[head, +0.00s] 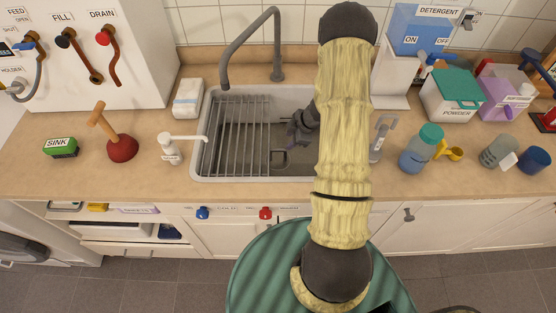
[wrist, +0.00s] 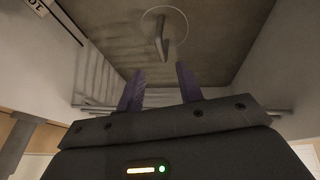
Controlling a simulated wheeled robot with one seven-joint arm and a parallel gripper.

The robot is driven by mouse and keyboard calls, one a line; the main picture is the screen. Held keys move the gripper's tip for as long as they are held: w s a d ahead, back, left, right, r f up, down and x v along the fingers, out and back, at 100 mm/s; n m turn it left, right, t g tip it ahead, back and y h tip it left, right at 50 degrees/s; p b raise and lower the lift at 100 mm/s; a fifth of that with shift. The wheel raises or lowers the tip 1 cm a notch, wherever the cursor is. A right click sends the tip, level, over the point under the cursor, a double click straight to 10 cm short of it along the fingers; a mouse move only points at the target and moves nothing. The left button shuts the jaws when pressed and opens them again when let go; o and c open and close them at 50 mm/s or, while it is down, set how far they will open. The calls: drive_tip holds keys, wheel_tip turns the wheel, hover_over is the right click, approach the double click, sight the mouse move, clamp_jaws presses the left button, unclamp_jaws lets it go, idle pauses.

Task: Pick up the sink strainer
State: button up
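The sink strainer shows in the wrist view as a thin pale ring with a short upright grey handle (wrist: 162,40) on the sink floor. My gripper (wrist: 160,78) is open, with its two purple fingers apart and nothing between them. The strainer handle is beyond the fingertips, apart from them. In the head view my gripper (head: 296,134) is down inside the sink (head: 222,178), right of the wire rack. There I cannot make out the strainer clearly; a dark squarish outline (head: 279,157) shows on the sink floor just below the gripper.
A wire rack (head: 240,135) covers the sink's left part. The faucet (head: 277,60) arches over the back. A soap dispenser (head: 168,150) and red plunger (head: 122,148) stand left; a teal-capped bottle (head: 420,150) and other containers stand right. The sink walls surround my gripper.

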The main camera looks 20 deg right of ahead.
sight(278, 150)
drive_tip(key=x, duration=0.5)
drive_tip(key=shift+a+f, duration=0.1)
drive_tip(key=shift+f, duration=0.2)
drive_tip(key=shift+b+x, duration=0.4)
drive_tip(key=shift+x, duration=2.25)
drive_tip(key=shift+a+r, duration=0.15)
clamp_jaws()
